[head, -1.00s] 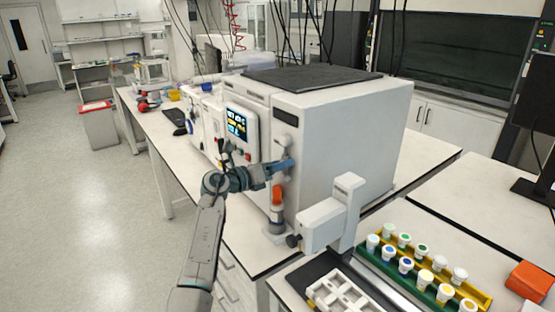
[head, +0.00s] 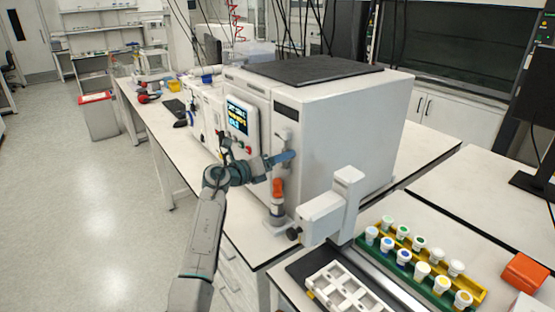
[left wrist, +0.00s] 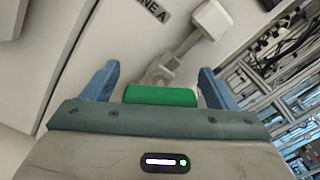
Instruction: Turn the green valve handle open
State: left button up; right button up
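The green valve handle (left wrist: 160,95) shows as a short green bar in the left wrist view. It lies crosswise between the two blue fingers of my left gripper (left wrist: 158,72), close to the palm. The fingers are spread wide, one beyond each end of the bar; I cannot tell whether they touch it. In the head view my left gripper (head: 282,158) is at the front right edge of the large white reactor cabinet (head: 345,140). The green handle is hidden there. My right gripper is not in view.
A white arm-like fixture (head: 335,208) juts out at the right. A rack of capped vials (head: 478,291) and a white tray (head: 345,288) are on the front bench. Floor at left is clear.

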pick_arm(q)
jog(key=shift+s+a+f, duration=0.1)
jog(key=shift+s+a, duration=0.15)
jog(key=shift+a, duration=0.15)
jog(key=b+v, duration=0.3)
jog(key=v, duration=0.7)
jog(key=shift+b, duration=0.3)
jog(key=shift+c, duration=0.2)
